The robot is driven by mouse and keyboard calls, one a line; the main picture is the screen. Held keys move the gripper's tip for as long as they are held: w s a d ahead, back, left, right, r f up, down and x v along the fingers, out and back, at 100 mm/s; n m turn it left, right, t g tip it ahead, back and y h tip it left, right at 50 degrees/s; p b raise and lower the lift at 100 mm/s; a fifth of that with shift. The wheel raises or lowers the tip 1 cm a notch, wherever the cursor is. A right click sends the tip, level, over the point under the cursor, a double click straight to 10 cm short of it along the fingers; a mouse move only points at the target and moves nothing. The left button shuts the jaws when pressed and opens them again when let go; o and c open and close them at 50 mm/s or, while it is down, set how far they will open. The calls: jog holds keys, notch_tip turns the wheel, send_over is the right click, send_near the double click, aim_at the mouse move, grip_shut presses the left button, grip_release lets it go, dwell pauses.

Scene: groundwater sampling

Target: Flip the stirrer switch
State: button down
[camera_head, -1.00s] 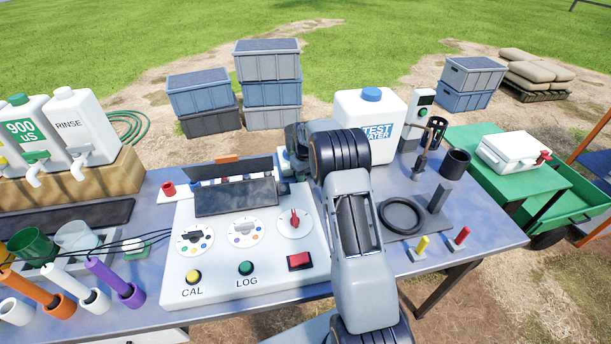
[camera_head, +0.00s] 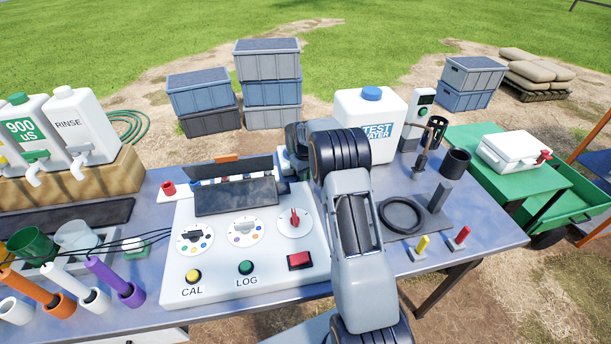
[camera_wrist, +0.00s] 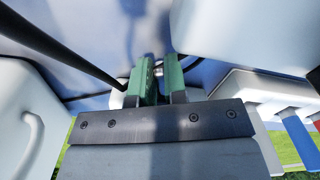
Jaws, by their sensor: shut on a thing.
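My gripper (camera_wrist: 158,80) has green fingers that point away from the wrist camera, close together. A small silver piece (camera_wrist: 158,71) shows at the fingertips; it looks like the lever of the stirrer switch, but most of it is hidden. A white rounded part (camera_wrist: 118,98) lies just left of the fingers. In the head view my arm covers the gripper, which is low over the table's back edge, between the white control panel (camera_head: 215,270) and the white TEST WATER container (camera_head: 385,132). The switch cannot be made out in the head view.
Close around the gripper, white bodies stand left and right in the wrist view, and a dark rod (camera_wrist: 62,42) crosses at upper left. Right of my arm are a black ring (camera_head: 402,232), a dark cup (camera_head: 456,163) and a grey post with a green button (camera_head: 426,112).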

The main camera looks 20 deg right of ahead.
jog(key=m, duration=0.1)
jog(key=a+m+b, duration=0.1)
jog(key=m, duration=0.2)
jog(key=shift+a+m, duration=0.25)
jog(key=shift+m, duration=0.05)
jog(key=shift+w+a+m+b, duration=0.25)
jog(key=shift+a+m, duration=0.1)
jog(key=shift+m, duration=0.7)
jog(key=shift+w+a+m+b, duration=0.1)
jog(key=shift+a+m+b, duration=0.2)
jog(key=shift+m, duration=0.75)
jog(key=c, duration=1.2)
grip_release()
jog(key=shift+o, duration=0.2)
jog(key=shift+r, duration=0.15)
notch_tip(320, 180, up, 14)
jog(key=shift+f, duration=0.2)
jog(key=shift+w, duration=0.1)
